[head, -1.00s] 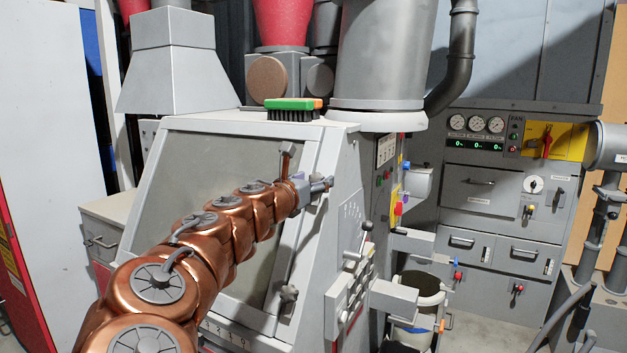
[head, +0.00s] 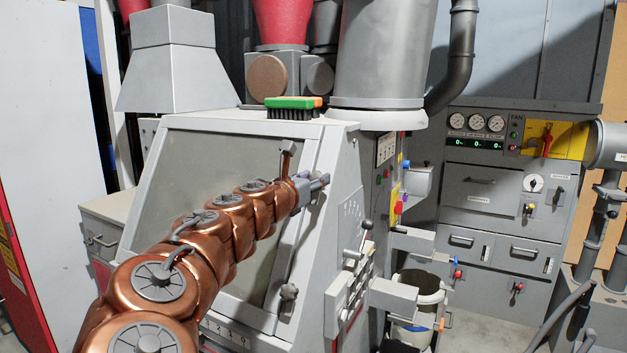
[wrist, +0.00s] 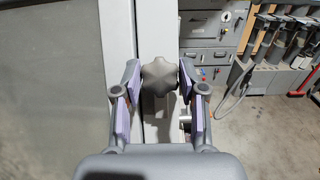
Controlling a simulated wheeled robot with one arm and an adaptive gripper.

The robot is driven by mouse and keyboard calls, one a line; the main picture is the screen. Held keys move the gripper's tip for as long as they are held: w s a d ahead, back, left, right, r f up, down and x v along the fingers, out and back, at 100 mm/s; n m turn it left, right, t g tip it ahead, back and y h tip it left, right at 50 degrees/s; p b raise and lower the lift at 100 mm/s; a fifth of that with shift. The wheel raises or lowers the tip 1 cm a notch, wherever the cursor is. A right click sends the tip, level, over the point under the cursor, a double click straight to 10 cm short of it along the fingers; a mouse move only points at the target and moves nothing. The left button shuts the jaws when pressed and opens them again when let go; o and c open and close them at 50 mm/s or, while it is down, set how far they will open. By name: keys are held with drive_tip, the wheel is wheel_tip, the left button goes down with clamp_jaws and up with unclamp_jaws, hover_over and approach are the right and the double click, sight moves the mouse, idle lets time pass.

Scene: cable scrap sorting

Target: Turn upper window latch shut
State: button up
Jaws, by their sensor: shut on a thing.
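The machine's window (head: 205,190) is a sloped glass pane in a grey frame, and it lies closed against the housing. The upper window latch (wrist: 158,78) is a grey lobed knob at the window's right edge, seen in the wrist view. My gripper (head: 321,184) is at this upper latch, with its purple-padded fingers on either side of the knob in the wrist view (wrist: 159,72). It is shut on the knob. In the head view my gripper mostly hides the upper latch. A similar lower latch (head: 289,292) sits further down the same frame edge.
A green-and-orange brush (head: 293,107) lies on top of the machine. Levers (head: 366,226) and grey brackets stick out on the machine's right side. A bucket (head: 418,300) stands there below. A grey control cabinet (head: 483,205) is behind on the right.

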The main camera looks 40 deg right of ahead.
drive_tip(key=shift+m, duration=0.3)
drive_tip(key=m+g, duration=0.1)
drive_tip(key=m, duration=0.1)
drive_tip(key=m+g+p, duration=0.1)
drive_tip(key=m+g, duration=0.1)
drive_tip(key=m, duration=0.1)
drive_tip(key=shift+w+m, duration=0.2)
drive_tip(key=shift+m, duration=0.1)
drive_tip(key=m+g, duration=0.1)
drive_tip(key=m, duration=0.2)
drive_tip(key=m+g+p, duration=0.1)
drive_tip(key=m+g, duration=0.1)
drive_tip(key=shift+w+m+y, duration=0.1)
drive_tip(key=shift+m+y, duration=0.3)
drive_tip(key=m+g+y, duration=0.1)
drive_tip(key=m, duration=0.1)
drive_tip(key=m+g+y, duration=0.1)
drive_tip(key=m, duration=0.2)
drive_tip(key=shift+p, duration=0.3)
drive_tip(key=shift+m+g+y, duration=0.5)
drive_tip(key=shift+m+y, duration=0.6)
drive_tip(key=shift+m, duration=1.1)
drive_tip(key=o, duration=1.1)
drive_tip(key=shift+r, duration=0.1)
drive_tip(key=shift+o, duration=0.2)
